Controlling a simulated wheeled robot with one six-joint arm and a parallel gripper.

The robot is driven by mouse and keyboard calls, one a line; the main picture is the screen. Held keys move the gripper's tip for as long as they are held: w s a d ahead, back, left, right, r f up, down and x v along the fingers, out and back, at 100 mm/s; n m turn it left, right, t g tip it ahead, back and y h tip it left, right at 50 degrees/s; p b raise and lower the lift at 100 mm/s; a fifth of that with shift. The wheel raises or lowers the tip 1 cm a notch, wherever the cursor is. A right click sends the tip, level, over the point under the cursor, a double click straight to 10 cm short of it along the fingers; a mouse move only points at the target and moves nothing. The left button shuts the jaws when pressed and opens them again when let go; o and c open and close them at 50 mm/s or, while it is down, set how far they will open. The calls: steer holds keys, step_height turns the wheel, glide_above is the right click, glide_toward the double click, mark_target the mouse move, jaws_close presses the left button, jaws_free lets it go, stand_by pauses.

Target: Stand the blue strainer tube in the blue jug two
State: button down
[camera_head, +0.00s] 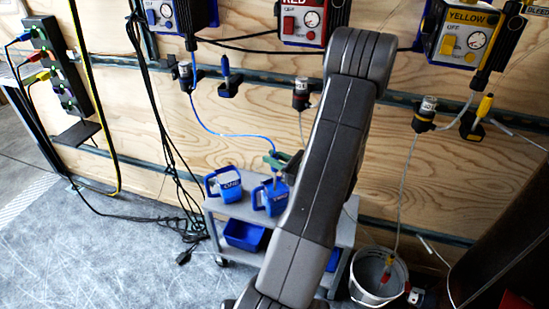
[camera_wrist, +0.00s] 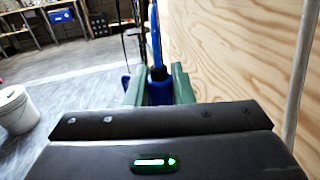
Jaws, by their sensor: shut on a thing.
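My gripper (camera_head: 279,160) has green fingers and is shut on the blue strainer tube (camera_wrist: 158,88), which shows between the fingers in the wrist view. A blue hose runs from the tube up to the wall fitting. In the head view the gripper is just above the right-hand blue jug (camera_head: 272,198), whose label is too small to read surely. The tube points down at this jug's open top; I cannot tell how far its lower end is inside. The other blue jug (camera_head: 230,191), with a label like "ONE", stands to the left.
Both jugs stand on a grey cart (camera_head: 232,209) against the plywood wall. A blue bin (camera_head: 244,235) is on its lower shelf. A white bucket (camera_head: 372,270) stands right of the cart. Black cables hang at left. My arm hides part of the cart.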

steer(key=shift+f, duration=0.1)
steer(key=c, duration=1.2)
jaws_free()
steer(key=shift+o, duration=0.2)
steer(key=shift+d, duration=0.1)
steer(key=p+v, duration=0.2)
steer(key=v, duration=1.1)
steer(key=shift+s+d, duration=0.2)
steer(key=shift+d, duration=0.05)
steer(key=b+x, duration=0.2)
steer(key=x, duration=1.1)
steer(key=shift+w+a, duration=0.2)
steer(key=shift+a, duration=0.15)
